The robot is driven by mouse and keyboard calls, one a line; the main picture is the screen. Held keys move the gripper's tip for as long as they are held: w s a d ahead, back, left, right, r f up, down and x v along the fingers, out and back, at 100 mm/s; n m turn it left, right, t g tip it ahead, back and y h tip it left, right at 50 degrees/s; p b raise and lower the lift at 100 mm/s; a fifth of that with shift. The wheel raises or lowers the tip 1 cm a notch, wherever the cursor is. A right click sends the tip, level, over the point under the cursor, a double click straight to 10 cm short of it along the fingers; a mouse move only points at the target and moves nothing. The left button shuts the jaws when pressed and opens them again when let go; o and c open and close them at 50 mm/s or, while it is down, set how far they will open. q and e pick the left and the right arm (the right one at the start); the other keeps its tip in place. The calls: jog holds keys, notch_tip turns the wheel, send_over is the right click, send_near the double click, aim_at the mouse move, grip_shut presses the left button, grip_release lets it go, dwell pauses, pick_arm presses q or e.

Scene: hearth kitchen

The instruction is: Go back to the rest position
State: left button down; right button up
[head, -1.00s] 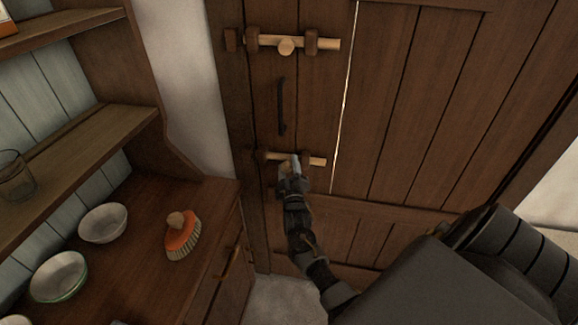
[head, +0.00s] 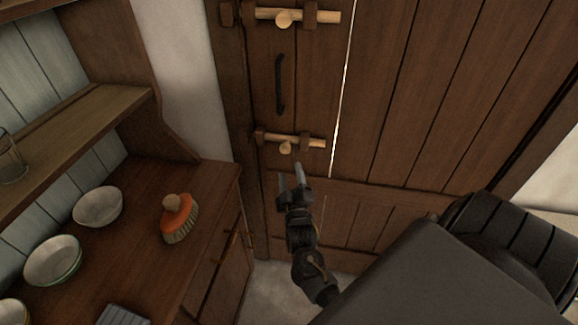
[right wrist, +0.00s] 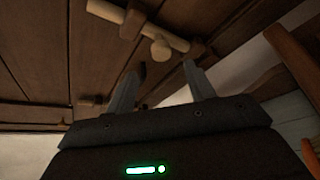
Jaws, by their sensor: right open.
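My right gripper (head: 291,178) is open and empty in front of the wooden door, just below the lower wooden bolt (head: 308,142). Its two fingers (right wrist: 160,88) show apart in the right wrist view, with a bolt and its round knob (right wrist: 160,50) beyond them, not touched. The upper wooden bolt (head: 325,17) sits higher on the door (head: 400,100), with a dark handle (head: 280,85) between the bolts. Both bolts lie level, and a thin bright gap runs down the door at their right ends. My left gripper is not in view.
Pale floor shows between dresser and door.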

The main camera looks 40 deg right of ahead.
jog(key=shift+s+a, duration=0.15)
jog(key=shift+s, duration=0.15)
jog(key=shift+f, duration=0.1)
jog(key=s+a+f+m+g+y, duration=0.1)
jog(key=s+a+f+g+y, duration=0.2)
jog(key=f, duration=0.7)
jog(key=s+a+f+g+y, duration=0.1)
jog(key=a+f+y, duration=0.25)
jog(key=f, duration=0.75)
jog(key=s+a+f+m+g+y, duration=0.1)
jog(key=s+a+f+g+y, duration=0.2)
jog(key=f, duration=0.7)
jog(key=s+a+f+g+y, duration=0.1)
jog(key=s+a+f+g, duration=0.15)
jog(key=s+f, duration=0.6)
jog(key=s+a+f+g+y, duration=0.15)
jog(key=s+f+g, duration=0.25)
jog(key=s+f, duration=0.5)
jog(key=s+d+f+g, duration=0.1)
jog(key=s+f+g, duration=0.1)
jog(key=s, duration=0.8)
jog(key=s+d+f+n+g+h, duration=0.1)
jog(key=s+f, duration=0.1)
jog(key=s, duration=0.8)
jog(key=shift+d+g+b, duration=0.35)
jog(key=shift+d, duration=0.05)
jog(key=shift+w+f, duration=0.1)
